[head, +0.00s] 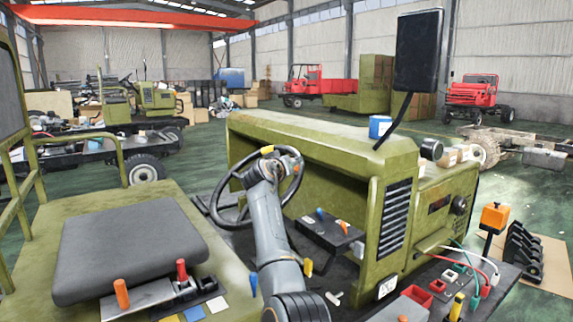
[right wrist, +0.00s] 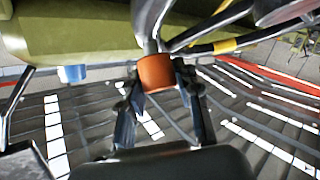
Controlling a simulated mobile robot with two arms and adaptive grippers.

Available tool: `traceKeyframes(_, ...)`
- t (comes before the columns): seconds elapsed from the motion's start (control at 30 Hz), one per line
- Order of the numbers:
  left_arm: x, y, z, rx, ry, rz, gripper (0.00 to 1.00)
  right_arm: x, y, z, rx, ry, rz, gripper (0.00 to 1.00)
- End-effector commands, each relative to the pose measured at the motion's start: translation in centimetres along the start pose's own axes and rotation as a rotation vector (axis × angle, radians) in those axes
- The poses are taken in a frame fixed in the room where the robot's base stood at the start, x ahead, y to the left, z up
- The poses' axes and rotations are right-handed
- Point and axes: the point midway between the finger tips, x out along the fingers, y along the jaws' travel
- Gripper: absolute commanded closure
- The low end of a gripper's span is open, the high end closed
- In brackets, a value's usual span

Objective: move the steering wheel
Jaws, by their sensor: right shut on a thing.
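The steering wheel (head: 222,208) is dark, with a thin rim and a yellow mark at the top of the rim. It stands tilted in the green vehicle's cab, in the middle of the head view. My right arm reaches up over the wheel's right side and hides part of it. In the right wrist view, my right gripper (right wrist: 159,88) is shut on an orange-brown knob (right wrist: 155,71). The wheel's dark rim and spokes (right wrist: 212,22), with a yellow band, show beside the knob. My left gripper is not in view.
A black seat (head: 130,248) and orange and red levers (head: 122,293) are at the lower left. The green dashboard and hood (head: 310,145) stand behind the wheel. A pedal box (head: 330,232) is right of my arm. Coloured cables and a lever panel (head: 465,275) are at the right.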

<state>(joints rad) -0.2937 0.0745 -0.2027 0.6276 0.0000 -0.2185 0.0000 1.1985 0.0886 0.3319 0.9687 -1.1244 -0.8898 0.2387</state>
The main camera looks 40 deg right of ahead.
Motion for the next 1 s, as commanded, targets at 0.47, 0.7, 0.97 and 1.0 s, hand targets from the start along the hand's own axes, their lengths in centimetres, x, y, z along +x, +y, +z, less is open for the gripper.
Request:
traceKeyframes(0.47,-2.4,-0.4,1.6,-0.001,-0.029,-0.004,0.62,1.5,0.3,-1.1,-0.067,0.001,-0.087,1.0)
traceKeyframes(0.7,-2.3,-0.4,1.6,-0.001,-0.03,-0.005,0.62,1.5,0.3,-1.0,-0.067,0.001,-0.088,1.0)
traceKeyframes(0.97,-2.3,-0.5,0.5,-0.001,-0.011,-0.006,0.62,1.5,0.2,-1.0,-0.065,-0.001,-0.089,0.44)
traceKeyframes(1.0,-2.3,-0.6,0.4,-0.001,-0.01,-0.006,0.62,1.5,0.2,-1.0,-0.065,-0.001,-0.089,0.44)
